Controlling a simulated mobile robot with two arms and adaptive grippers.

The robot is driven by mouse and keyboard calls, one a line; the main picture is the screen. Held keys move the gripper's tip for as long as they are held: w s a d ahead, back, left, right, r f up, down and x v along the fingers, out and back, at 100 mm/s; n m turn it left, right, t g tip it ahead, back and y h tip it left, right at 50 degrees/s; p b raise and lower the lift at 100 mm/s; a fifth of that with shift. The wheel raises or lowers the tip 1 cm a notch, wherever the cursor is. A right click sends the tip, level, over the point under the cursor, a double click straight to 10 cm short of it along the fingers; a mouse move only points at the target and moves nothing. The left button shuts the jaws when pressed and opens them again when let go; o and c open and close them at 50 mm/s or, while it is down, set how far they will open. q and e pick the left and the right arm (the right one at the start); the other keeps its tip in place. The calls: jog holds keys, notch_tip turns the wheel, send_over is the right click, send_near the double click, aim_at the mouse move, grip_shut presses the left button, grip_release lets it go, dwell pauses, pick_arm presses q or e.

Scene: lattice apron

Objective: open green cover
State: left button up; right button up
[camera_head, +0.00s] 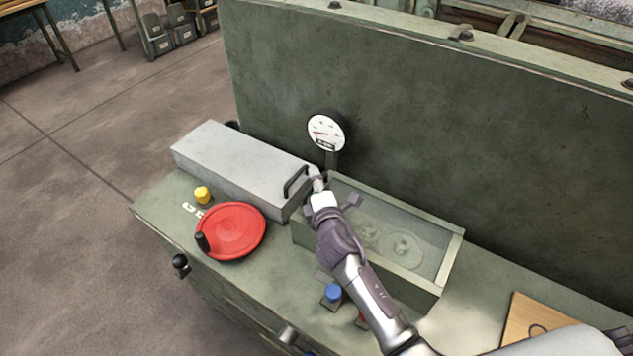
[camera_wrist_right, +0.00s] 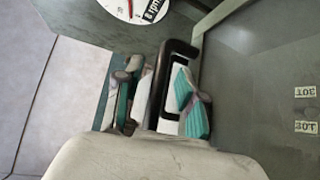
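A pale grey box-like cover (camera_head: 240,160) lies closed on the left of the bench, with a black loop handle (camera_head: 297,181) at its right end. Beside it is a grey-green framed box (camera_head: 447,262) with a clear top panel. I cannot tell which of them is the green cover. My right gripper (camera_head: 333,192) is over the gap between them, near the handle. In the right wrist view the handle (camera_wrist_right: 156,88) stands between the spread teal-padded fingers (camera_wrist_right: 160,105), which look open. Contact is unclear. My left gripper is not in view.
A round gauge (camera_head: 326,131) stands behind, against a tall dark green panel (camera_head: 420,130). A red handwheel (camera_head: 232,231), a yellow button (camera_head: 202,194) and a blue button (camera_head: 333,292) are at the front. A wooden board (camera_head: 525,318) lies at the right.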

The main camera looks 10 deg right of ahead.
jog(key=shift+c, duration=0.7)
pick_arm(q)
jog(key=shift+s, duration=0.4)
pick_arm(e)
grip_shut()
jog(key=shift+r, duration=0.1)
